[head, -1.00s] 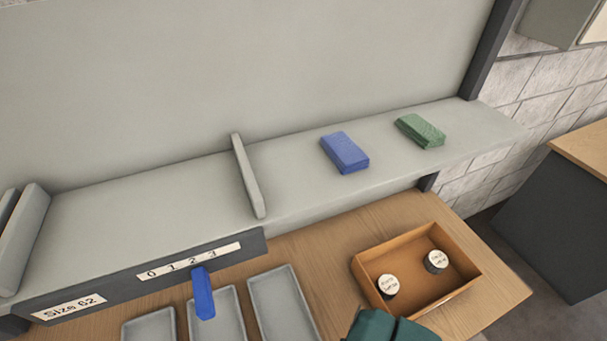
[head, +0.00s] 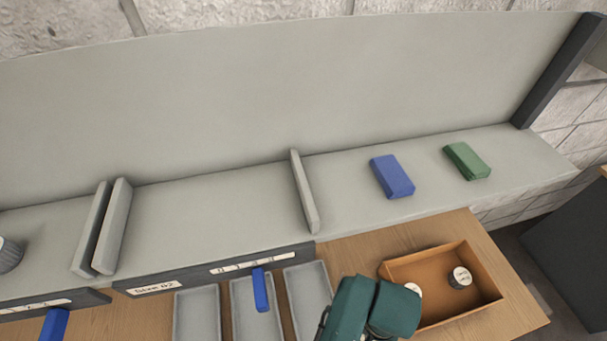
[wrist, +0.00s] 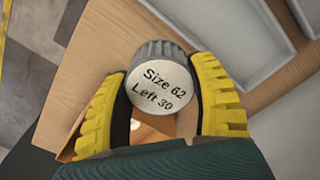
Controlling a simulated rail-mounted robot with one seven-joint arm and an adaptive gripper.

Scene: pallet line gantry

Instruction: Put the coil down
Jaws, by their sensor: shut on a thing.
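The coil (wrist: 165,85) is a grey ribbed cylinder with a white end marked "Size 62 Left 30". My gripper (wrist: 163,92) is shut on it, with a yellow-and-black finger on each side in the wrist view. Wooden table top shows behind the coil, and part of the orange-brown box lies below it. In the head view my teal arm hides the fingers and the coil. The grey shelf (head: 205,220) has a bay labelled "Size 62" (head: 153,288), bare between its dividers. A number strip (head: 247,264) and blue marker (head: 260,290) sit on its front.
The orange-brown box (head: 440,254) holds a white-topped coil (head: 460,278) and another partly hidden by my arm. Blue (head: 392,176) and green (head: 467,161) blocks lie on the shelf right of a divider (head: 304,192). Grey trays (head: 197,315) stand on the table.

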